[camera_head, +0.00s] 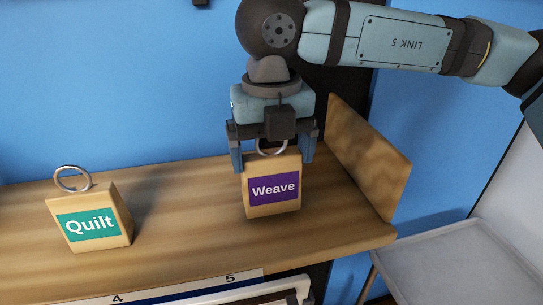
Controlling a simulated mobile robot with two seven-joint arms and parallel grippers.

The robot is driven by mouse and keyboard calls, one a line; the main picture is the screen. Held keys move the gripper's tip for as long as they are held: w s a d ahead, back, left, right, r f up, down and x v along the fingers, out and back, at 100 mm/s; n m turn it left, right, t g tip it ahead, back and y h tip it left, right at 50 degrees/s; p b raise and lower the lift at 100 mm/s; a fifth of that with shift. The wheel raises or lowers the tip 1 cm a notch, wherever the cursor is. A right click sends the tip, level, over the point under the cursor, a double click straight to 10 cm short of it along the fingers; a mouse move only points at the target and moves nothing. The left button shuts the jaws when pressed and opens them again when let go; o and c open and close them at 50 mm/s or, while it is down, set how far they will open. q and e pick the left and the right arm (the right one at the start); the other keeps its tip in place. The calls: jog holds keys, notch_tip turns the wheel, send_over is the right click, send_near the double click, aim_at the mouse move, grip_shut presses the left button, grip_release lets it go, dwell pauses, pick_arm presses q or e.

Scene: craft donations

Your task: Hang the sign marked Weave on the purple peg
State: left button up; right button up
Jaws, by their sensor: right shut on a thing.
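The sign marked Weave (273,189) is a wooden block with a purple label and a metal ring on top. It is upright at the shelf's right part; I cannot tell whether its base touches the shelf. My right gripper (272,160) comes down from above and is shut on this sign, with a finger at each side of its top. The gripper partly hides the ring. No purple peg is in view. My left gripper is not in view.
A sign marked Quilt (88,222), with a teal label and ring, stands left on the wooden shelf (185,205). A wooden end panel (370,155) bounds the shelf at right. A numbered strip (175,291) runs below its front edge. A grey tray (455,265) lies lower right.

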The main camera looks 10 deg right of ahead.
jog(key=shift+f, duration=0.5)
jog(key=shift+f, duration=0.25)
jog(key=o, duration=1)
jog(key=shift+c, duration=0.2)
